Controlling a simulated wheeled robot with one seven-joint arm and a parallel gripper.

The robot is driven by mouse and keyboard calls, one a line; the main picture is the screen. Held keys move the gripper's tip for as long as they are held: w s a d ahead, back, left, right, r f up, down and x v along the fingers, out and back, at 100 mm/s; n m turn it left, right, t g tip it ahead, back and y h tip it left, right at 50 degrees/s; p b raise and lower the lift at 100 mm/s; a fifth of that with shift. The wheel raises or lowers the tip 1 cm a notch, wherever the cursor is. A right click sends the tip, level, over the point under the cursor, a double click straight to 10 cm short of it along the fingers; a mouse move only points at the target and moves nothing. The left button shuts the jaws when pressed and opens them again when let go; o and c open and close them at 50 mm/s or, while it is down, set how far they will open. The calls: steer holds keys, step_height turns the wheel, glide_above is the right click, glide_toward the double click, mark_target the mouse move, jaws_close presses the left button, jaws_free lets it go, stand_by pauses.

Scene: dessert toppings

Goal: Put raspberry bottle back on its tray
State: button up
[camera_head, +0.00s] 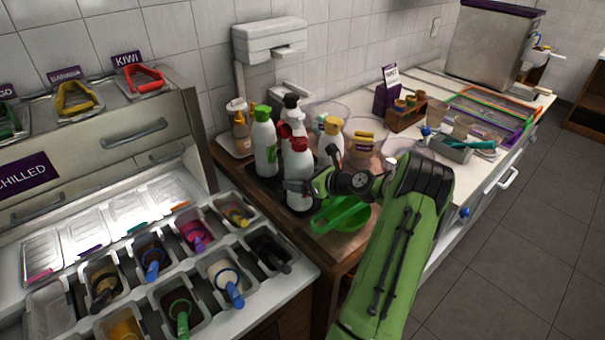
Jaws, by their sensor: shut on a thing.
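A white bottle with a red cap (299,168), likely the raspberry bottle, stands upright at the front of a bottle group. My gripper (298,187) reaches in from the right and is shut on its middle; the fingers are small and partly hidden. A dark tray (262,186) lies under the group. The held bottle's base is over or on the front part of this tray; I cannot tell whether it touches. Any label on the bottle is not readable.
Another red cap and a dark cap show behind. Topping tubs (152,258) fill the left front.

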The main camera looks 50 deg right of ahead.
steer(key=o, duration=0.8)
steer(key=shift+s, duration=0.1)
steer(key=p+v, duration=0.1)
steer(key=v, duration=1.1)
steer(key=shift+r, duration=0.1)
steer(key=shift+p, duration=0.3)
steer(key=shift+r+p, duration=4.45)
steer(key=shift+p, duration=1.3)
